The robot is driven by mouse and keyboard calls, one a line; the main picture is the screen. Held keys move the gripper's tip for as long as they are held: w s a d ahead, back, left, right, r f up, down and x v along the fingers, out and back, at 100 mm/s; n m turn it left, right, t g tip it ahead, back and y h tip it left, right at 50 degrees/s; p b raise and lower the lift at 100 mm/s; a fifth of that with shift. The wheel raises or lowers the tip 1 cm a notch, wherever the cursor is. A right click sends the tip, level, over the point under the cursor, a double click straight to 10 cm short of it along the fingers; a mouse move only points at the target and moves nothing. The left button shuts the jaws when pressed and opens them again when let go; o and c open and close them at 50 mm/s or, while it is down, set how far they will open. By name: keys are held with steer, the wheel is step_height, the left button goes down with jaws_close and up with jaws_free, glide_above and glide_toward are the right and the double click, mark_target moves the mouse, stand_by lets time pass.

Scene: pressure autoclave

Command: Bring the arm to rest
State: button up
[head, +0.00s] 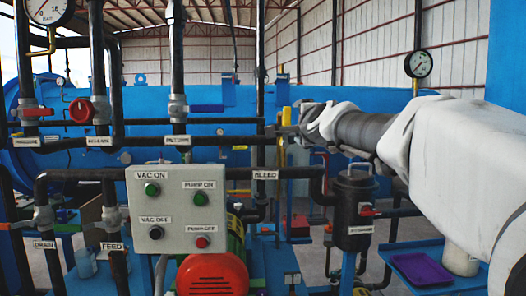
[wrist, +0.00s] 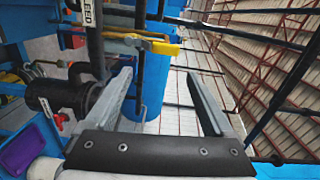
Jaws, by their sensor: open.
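My arm (head: 455,140) reaches in from the right side of the head view, roughly level, and points left toward the pipework. My gripper (head: 285,131) is at its far end, near the pipe labelled BLEED. In the wrist view the two fingers of my gripper (wrist: 158,76) stand apart with nothing between them. A yellow valve handle (wrist: 165,48) lies beyond the fingertips in that view, apart from them. A yellow handle (head: 286,115) also shows beside the gripper in the head view. Whether the gripper touches it there cannot be told.
A grey control box (head: 176,211) with several buttons stands at front left among dark pipes. A black canister (head: 354,212) stands below my arm. A purple tray (head: 421,269) lies on a blue surface at lower right. The blue vessel (head: 215,104) runs behind.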

steer(key=s+f+n+g+p, duration=0.3)
steer(key=s+f, duration=0.4)
steer(key=s, duration=0.5)
steer(key=s+f+n+g+p, duration=0.3)
steer(key=s+f+n+g, duration=0.2)
steer(key=s+f+n, duration=0.3)
steer(key=s+d+f+n+g+p, duration=0.1)
steer(key=s+f+n+g+p, duration=0.2)
steer(key=s, duration=1.4)
step_height(320, 180, down, 4)
steer(key=n+g, duration=0.1)
steer(key=n, duration=0.2)
steer(key=shift+f, duration=0.15)
